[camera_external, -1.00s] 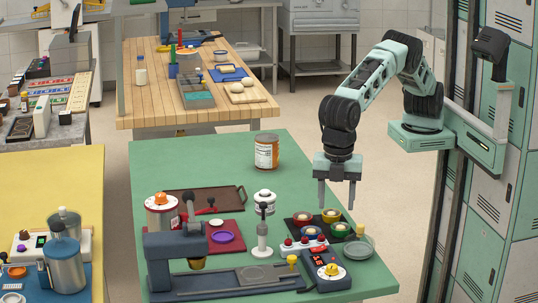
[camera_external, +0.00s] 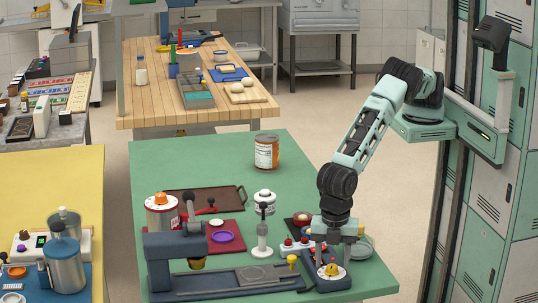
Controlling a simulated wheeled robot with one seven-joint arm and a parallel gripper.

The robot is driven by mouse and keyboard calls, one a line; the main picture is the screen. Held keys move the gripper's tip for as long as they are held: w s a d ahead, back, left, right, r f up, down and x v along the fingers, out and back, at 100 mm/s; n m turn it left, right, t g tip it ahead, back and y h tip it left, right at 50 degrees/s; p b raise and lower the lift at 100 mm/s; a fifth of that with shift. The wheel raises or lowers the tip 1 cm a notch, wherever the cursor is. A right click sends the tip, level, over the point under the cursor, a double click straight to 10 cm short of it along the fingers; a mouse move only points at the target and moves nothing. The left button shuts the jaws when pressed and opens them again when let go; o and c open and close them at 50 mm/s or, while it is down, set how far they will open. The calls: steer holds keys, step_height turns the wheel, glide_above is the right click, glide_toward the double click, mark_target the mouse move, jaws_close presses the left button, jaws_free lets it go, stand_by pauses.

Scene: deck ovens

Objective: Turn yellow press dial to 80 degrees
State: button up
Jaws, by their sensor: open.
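The yellow press dial (camera_external: 333,270) sits on a pale round plate on top of a dark blue control box (camera_external: 331,284), at the front right of the green table. My gripper (camera_external: 333,261) points down and is open, with its fingers low around or just above the dial. I cannot tell whether they touch it. The dial's angle is too small to read. My gripper hides part of the box's display. The dark blue press (camera_external: 175,257) stands to the left, with its flat base (camera_external: 225,282) reaching towards the box.
A small yellow-topped lever (camera_external: 292,262) stands just left of the control box. A button panel (camera_external: 303,246), a glass bowl (camera_external: 367,246) and a dark tray of bowls crowd around my gripper. A white stand (camera_external: 262,240) is further left.

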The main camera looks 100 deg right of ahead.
steer(key=shift+f, duration=0.65)
steer(key=c, duration=1)
steer(key=shift+o, duration=0.2)
